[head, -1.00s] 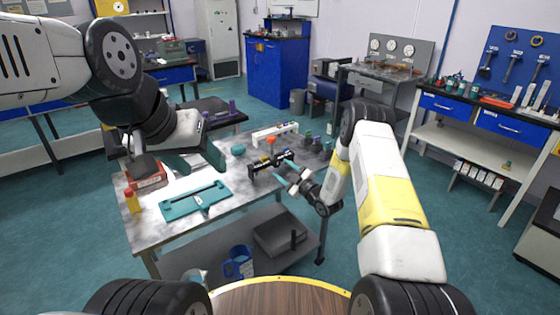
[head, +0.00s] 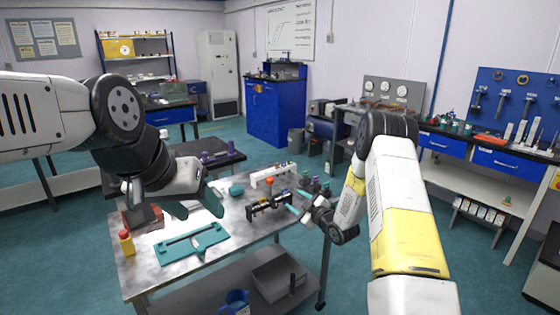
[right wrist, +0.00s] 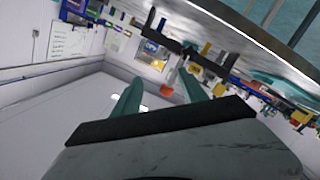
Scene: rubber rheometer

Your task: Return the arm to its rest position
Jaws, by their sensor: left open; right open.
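My right arm (head: 395,205) reaches in from the lower right. Its gripper (head: 298,203) is open, with teal fingers just right of the black rack (head: 262,208) on the metal table (head: 165,263). I cannot tell whether they touch the rack. In the right wrist view the right gripper's two teal fingers (right wrist: 160,95) stand apart with nothing clamped between them. The rack (right wrist: 175,45) and an orange-red knob (right wrist: 166,91) show beyond them, in a tilted view. My left gripper (head: 196,203) is open and empty above the table's left part.
A teal flat fixture (head: 190,245), a yellow bottle with a red cap (head: 126,242) and a white rack (head: 273,174) are on the table. A grey bin (head: 278,275) and blue mug (head: 236,299) are on the lower shelf. A blue-drawer bench (head: 495,160) stands right.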

